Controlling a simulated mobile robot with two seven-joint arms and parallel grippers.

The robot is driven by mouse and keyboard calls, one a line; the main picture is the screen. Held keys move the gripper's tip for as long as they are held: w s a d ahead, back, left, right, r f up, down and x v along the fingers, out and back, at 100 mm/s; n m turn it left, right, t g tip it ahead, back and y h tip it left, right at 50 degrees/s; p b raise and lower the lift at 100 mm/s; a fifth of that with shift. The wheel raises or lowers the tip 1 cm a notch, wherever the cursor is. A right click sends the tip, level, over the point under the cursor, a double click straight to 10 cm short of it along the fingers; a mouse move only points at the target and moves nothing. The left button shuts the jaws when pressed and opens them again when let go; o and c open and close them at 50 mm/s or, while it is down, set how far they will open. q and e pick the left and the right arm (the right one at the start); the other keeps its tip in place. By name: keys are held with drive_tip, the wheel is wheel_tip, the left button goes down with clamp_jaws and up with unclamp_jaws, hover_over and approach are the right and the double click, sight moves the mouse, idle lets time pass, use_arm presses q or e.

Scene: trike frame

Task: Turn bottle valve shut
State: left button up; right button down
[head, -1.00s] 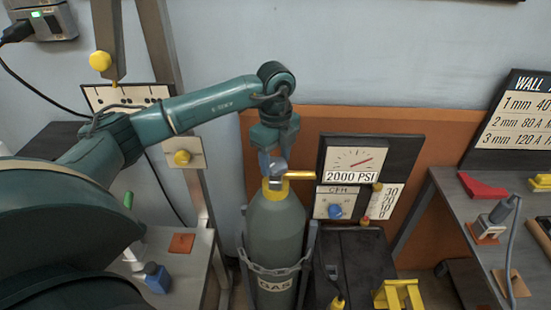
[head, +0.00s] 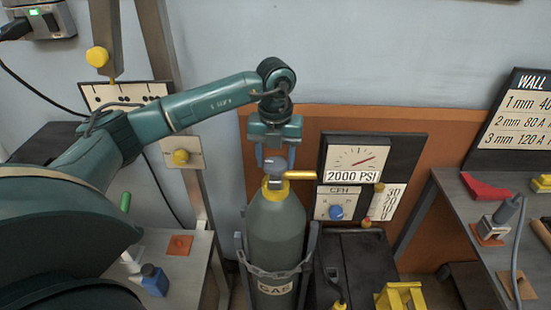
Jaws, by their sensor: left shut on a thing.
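A grey-green gas bottle (head: 276,232) stands upright in a rack, with a yellow collar and a brass outlet (head: 300,175) pointing right. The bottle valve (head: 275,164) is the grey-blue knob on its top. My left gripper (head: 275,160) comes down from above with one finger on each side of the knob and is shut on it. The fingers partly cover the sides of the knob. My right gripper is not in view.
A gauge panel (head: 351,155) labelled 2000 PSI stands right behind the bottle, above a flow panel with a blue knob (head: 336,212). A yellow bracket (head: 400,297) is at lower right. Benches with tools stand left and right.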

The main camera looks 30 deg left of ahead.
sight(275, 162)
use_arm(q)
drive_tip(key=m+b, duration=0.1)
drive_tip(key=m, duration=0.4)
drive_tip(key=shift+m, duration=0.3)
drive_tip(key=m, duration=0.3)
drive_tip(key=shift+m+b, duration=0.3)
drive_tip(key=shift+b, duration=0.1)
drive_tip(key=m+b, duration=0.1)
drive_tip(key=m, duration=0.3)
drive_tip(key=shift+m, duration=1.7)
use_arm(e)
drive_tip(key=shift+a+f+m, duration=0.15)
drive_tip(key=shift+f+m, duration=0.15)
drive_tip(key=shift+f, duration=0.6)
use_arm(q)
drive_tip(key=shift+m, duration=0.3)
drive_tip(key=o, duration=1)
wheel_tip(275, 162, up, 13)
drive_tip(key=shift+r, duration=0.1)
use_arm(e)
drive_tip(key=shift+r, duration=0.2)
